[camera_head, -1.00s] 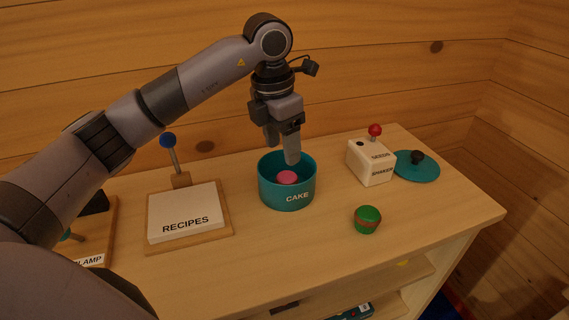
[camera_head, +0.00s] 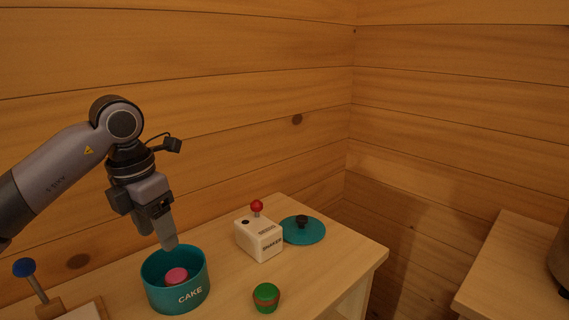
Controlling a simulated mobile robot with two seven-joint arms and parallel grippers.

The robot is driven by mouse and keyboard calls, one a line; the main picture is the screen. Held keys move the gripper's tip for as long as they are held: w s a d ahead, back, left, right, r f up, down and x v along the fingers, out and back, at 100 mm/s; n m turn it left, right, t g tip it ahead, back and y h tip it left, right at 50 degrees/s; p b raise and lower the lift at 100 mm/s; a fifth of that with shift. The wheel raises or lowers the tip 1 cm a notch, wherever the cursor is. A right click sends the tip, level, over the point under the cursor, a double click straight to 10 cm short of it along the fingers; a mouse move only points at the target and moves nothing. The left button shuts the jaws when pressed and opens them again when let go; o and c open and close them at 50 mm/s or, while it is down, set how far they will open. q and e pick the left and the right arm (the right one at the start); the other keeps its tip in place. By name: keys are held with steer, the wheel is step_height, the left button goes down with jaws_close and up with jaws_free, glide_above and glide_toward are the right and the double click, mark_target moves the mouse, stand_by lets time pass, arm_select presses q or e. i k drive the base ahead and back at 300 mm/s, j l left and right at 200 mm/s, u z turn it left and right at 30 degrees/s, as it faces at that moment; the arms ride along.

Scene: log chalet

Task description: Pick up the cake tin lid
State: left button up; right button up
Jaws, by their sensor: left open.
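The cake tin lid (camera_head: 312,232) is a flat teal disc with a black knob. It lies on the counter behind and to the right of the white shaker box, near the back right corner. The open teal cake tin (camera_head: 180,297), marked CAKE, stands at the lower left with a pink round thing (camera_head: 176,276) inside. My left gripper (camera_head: 169,246) is open and points down over the tin's back rim, well to the left of the lid. Whether the fingertips reach inside the tin is hard to tell. My right gripper is not in view.
The recipes stand (camera_head: 84,311) is at the lower left. Another wooden surface (camera_head: 520,270) is at the right, across a gap.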

mark_target(300, 229)
steer(key=k, duration=1)
